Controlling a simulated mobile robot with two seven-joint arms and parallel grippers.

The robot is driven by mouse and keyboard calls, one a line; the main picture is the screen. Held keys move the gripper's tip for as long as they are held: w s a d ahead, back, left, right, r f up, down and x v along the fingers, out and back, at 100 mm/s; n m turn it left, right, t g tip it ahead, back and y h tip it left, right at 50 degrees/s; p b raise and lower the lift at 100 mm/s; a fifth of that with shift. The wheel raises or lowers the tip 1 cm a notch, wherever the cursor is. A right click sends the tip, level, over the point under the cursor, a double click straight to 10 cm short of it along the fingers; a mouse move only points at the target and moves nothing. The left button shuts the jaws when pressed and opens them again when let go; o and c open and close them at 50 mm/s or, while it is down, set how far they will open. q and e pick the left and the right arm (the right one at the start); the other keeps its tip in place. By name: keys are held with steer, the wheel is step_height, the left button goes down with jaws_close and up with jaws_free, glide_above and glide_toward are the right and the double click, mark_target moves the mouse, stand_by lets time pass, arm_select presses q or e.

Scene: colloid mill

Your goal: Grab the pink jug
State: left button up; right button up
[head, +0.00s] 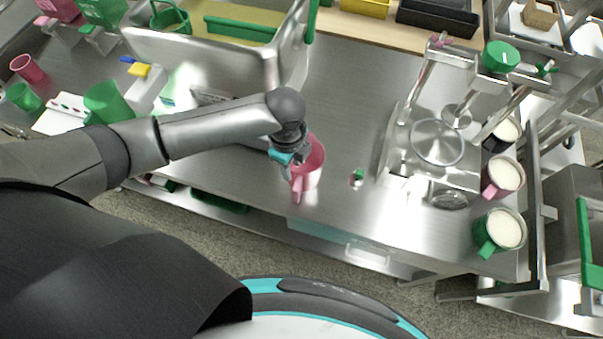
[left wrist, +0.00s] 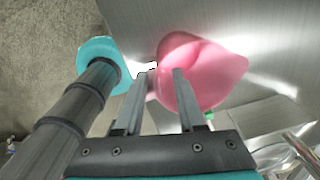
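The pink jug (head: 311,168) stands on the steel table near its front edge, its handle toward me. My left gripper (head: 287,160) is at the jug's left side, close to the rim, and hides part of it. In the left wrist view the jug (left wrist: 208,72) shows beyond the fingertips. My left gripper's fingers (left wrist: 162,76) are apart, with a gap between them; the right finger overlaps the jug and the left one lies just outside its edge. Whether either finger touches the jug cannot be told. My right gripper is not in view.
A steel machine (head: 437,140) stands to the right, beside a filled pink jug (head: 504,174) and a filled green jug (head: 499,231). A small green-topped item (head: 357,176) lies right of the jug. A steel bin (head: 205,58) is behind my left arm. Table between is clear.

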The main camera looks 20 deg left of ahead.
mark_target(293, 179)
arm_select(q)
steer(key=shift+s+d+f+b, duration=0.1)
steer(key=shift+f+b, duration=0.1)
steer(key=shift+f, duration=1.3)
steer(key=shift+s+d+f+b, duration=0.1)
steer(key=shift+f+b, duration=0.1)
steer(key=shift+f, duration=1.25)
steer(key=shift+c, duration=0.3)
jaws_close()
